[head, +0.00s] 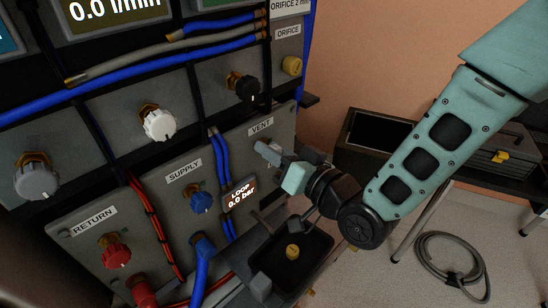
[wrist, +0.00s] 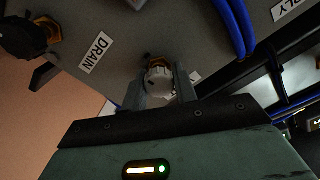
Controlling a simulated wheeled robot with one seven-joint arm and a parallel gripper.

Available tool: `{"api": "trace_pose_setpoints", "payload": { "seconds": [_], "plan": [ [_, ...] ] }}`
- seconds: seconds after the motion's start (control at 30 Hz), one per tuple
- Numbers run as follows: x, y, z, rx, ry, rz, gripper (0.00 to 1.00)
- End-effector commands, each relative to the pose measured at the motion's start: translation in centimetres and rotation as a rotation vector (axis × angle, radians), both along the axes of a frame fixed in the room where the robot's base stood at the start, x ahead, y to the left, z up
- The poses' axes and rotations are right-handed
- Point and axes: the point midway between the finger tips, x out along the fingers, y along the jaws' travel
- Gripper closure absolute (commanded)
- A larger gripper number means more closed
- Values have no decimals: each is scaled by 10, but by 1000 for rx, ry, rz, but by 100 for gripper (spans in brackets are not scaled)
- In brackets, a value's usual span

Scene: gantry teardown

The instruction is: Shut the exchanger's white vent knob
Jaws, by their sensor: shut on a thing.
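The white vent knob (wrist: 160,82) sits on a brass stem in the wrist view, between my two fingers. My gripper (wrist: 159,88) is shut on it, one finger on each side. In the head view my gripper (head: 268,152) reaches the panel just below the VENT label (head: 261,127) and hides the knob. In the wrist view the label beside the knob is mostly covered by a finger. The exchanger panel's loop display (head: 241,196) reads 0.0 bar.
A blue supply knob (head: 201,202) and a red return knob (head: 115,254) sit to the left. Another white knob (head: 159,125) is on the panel above. A black tray (head: 312,266) lies below my gripper. A hose (head: 424,257) is coiled on the floor.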

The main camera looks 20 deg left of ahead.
Motion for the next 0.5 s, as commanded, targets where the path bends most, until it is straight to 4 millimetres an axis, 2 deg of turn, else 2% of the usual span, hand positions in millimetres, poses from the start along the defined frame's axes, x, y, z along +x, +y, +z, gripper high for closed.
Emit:
{"api": "trace_pose_setpoints", "payload": {
  "seconds": [0.2, 0.5],
  "plan": [
    [0, -1, -3, 43, 89, 0, 94],
    [-1, -1, -2, 67, 135, 0, 94]
  ]
}}
